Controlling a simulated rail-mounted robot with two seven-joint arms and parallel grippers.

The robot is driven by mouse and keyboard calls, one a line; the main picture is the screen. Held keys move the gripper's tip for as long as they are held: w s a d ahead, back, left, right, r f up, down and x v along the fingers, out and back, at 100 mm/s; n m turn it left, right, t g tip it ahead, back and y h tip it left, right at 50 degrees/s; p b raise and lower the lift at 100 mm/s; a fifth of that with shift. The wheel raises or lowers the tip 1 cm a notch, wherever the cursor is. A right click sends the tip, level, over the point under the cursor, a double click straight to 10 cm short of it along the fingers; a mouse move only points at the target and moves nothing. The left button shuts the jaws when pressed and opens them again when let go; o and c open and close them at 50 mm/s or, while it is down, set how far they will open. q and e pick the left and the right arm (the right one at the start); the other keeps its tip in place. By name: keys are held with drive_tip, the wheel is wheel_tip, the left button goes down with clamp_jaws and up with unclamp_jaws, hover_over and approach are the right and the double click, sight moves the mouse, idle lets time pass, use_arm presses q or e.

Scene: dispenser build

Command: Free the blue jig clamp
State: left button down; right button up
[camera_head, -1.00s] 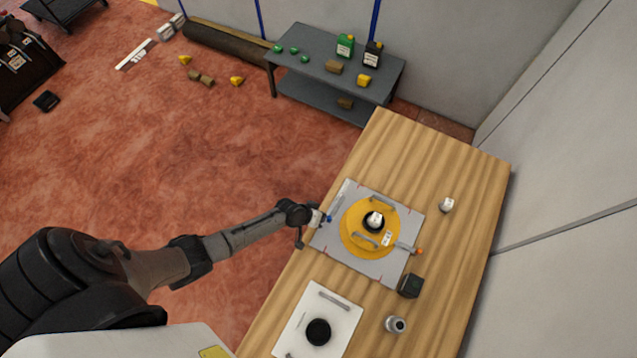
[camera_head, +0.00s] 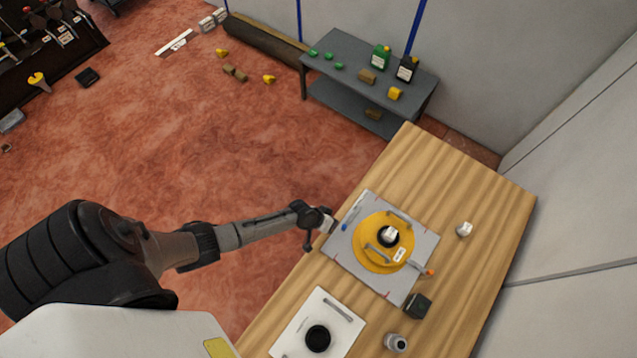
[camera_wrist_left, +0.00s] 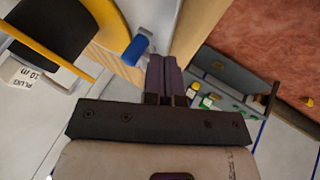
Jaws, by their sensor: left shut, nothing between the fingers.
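The blue jig clamp (camera_head: 345,227) shows as a small blue piece at the left edge of the grey plate (camera_head: 408,285) on the wooden table. In the left wrist view it is a blue rounded handle (camera_wrist_left: 135,50) just left of my fingertips, with a gap between. My left gripper (camera_head: 330,224) is beside the clamp, at the table's left edge. Its fingers (camera_wrist_left: 163,68) are shut together and empty. The yellow disc (camera_head: 366,254) sits on the plate with handles and a dark centre. An orange clamp (camera_head: 428,272) is on the plate's right side. My right gripper is not in view.
A white plate with a black disc (camera_head: 318,338) lies nearer on the table. A dark cube (camera_head: 418,306), a silver cylinder (camera_head: 396,342) and a small white item (camera_head: 464,229) stand at the right. A grey shelf (camera_head: 345,72) stands beyond the table.

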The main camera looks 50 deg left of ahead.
use_arm(q)
drive_tip(key=a+f+p+v, duration=0.1)
drive_tip(key=v, duration=1)
drive_tip(key=shift+s+a, duration=0.25)
drive_tip(key=shift+s, duration=0.2)
drive_tip(key=shift+r, duration=0.1)
